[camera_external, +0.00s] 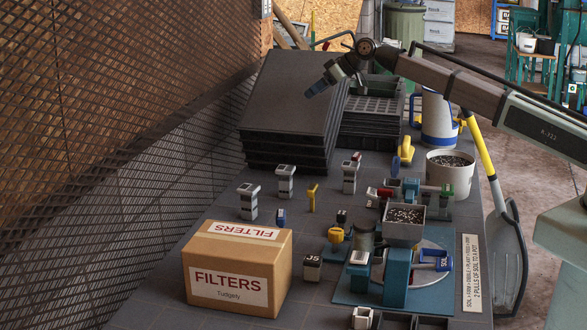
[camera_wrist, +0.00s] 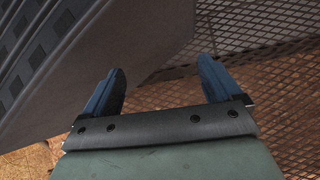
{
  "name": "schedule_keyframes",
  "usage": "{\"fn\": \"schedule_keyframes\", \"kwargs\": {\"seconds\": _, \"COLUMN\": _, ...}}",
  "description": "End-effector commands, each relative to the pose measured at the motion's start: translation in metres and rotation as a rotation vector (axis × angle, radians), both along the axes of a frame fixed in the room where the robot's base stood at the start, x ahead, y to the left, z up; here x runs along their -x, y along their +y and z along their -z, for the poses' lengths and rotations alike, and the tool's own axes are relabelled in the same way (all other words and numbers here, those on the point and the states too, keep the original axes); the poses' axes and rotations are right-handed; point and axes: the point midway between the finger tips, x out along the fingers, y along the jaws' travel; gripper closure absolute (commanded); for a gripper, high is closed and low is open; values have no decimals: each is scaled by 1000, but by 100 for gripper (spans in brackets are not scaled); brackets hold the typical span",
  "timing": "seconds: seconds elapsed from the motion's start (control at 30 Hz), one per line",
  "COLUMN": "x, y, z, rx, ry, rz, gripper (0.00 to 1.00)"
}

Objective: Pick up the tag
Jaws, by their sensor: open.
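My gripper (camera_external: 317,88) is open and empty, raised over the stack of dark trays at the back, with its blue fingertips pointing down-left. In the wrist view my gripper (camera_wrist: 163,82) shows two blue fingers spread apart with nothing between them. I cannot tell for certain which thing is the tag. A small upright yellow piece (camera_external: 312,197) stands on the bench among the grey posts, well below and apart from my gripper. A small dark block marked JS (camera_external: 312,267) stands beside the carton. Neither shows in the wrist view.
Dark trays (camera_external: 292,105) are stacked under my gripper. A FILTERS carton (camera_external: 235,270) is at the front left. A soil mixer with a hopper (camera_external: 403,231) stands on a blue base at the right, near a white bucket (camera_external: 449,180). Mesh wall (camera_external: 120,100) borders the left.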

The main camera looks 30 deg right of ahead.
Motion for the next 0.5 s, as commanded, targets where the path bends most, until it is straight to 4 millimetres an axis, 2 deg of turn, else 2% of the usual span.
{"fn": "schedule_keyframes", "kwargs": {"seconds": 0.03, "x": 36, "y": 13, "z": 23, "rx": 12, "ry": 9, "rz": -16, "gripper": 8}}
{"fn": "schedule_keyframes", "kwargs": {"seconds": 0.2, "x": 119, "y": 47, "z": 77, "rx": 42, "ry": 19, "rz": -48, "gripper": 8}}
{"fn": "schedule_keyframes", "kwargs": {"seconds": 0.4, "x": 198, "y": 68, "z": 122, "rx": 70, "ry": 22, "rz": -83, "gripper": 8}}
{"fn": "schedule_keyframes", "kwargs": {"seconds": 0.5, "x": 223, "y": 73, "z": 136, "rx": 81, "ry": 22, "rz": -94, "gripper": 8}}
